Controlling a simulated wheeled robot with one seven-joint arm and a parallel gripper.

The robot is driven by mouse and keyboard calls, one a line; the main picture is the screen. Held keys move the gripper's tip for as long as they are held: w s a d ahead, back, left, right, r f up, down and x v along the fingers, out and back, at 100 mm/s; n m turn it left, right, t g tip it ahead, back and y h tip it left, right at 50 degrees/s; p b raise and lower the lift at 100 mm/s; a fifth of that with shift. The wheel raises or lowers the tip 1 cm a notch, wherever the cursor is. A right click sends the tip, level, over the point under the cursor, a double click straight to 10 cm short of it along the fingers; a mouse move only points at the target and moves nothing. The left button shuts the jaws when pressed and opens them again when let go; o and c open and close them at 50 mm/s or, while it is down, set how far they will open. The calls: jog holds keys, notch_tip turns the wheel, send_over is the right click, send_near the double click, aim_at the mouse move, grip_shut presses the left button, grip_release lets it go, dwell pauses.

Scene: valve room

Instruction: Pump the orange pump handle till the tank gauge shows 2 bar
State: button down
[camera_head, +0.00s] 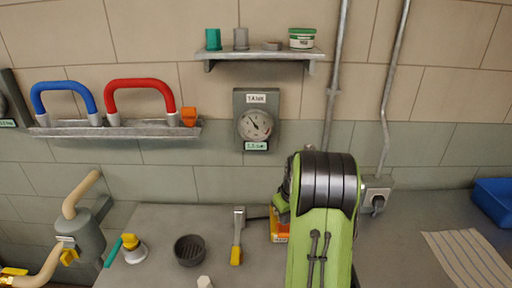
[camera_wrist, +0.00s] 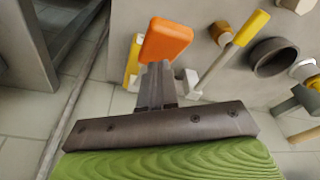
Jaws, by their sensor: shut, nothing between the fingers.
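The orange pump handle (camera_wrist: 166,40) shows as an orange block at the top of the wrist view, just beyond my gripper (camera_wrist: 157,70). My gripper's grey fingers are shut with nothing between them. I cannot tell whether they touch the handle. In the head view the orange and yellow pump part (camera_head: 280,228) shows beside my green arm, which hides the rest and my fingertips. The tank gauge (camera_head: 254,125) hangs on the wall under a TANK label. Its needle tilts to the upper left; the scale and lower green label are too small to read surely.
A yellow-handled tool (camera_head: 237,240) and a dark cup (camera_head: 190,251) lie left of the pump on the grey bench. A shelf (camera_head: 255,54) with small containers is above the gauge. A striped cloth (camera_head: 468,257) and blue bin (camera_head: 494,199) are at right.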

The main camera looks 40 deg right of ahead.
dwell(0.5)
jog(key=shift+f+b, duration=3.45)
jog(key=shift+f, duration=0.9)
notch_tip(320, 180, up, 9)
jog(key=p, duration=0.7)
jog(key=shift+f, duration=0.15)
notch_tip(320, 180, up, 5)
jog(key=p, duration=0.4)
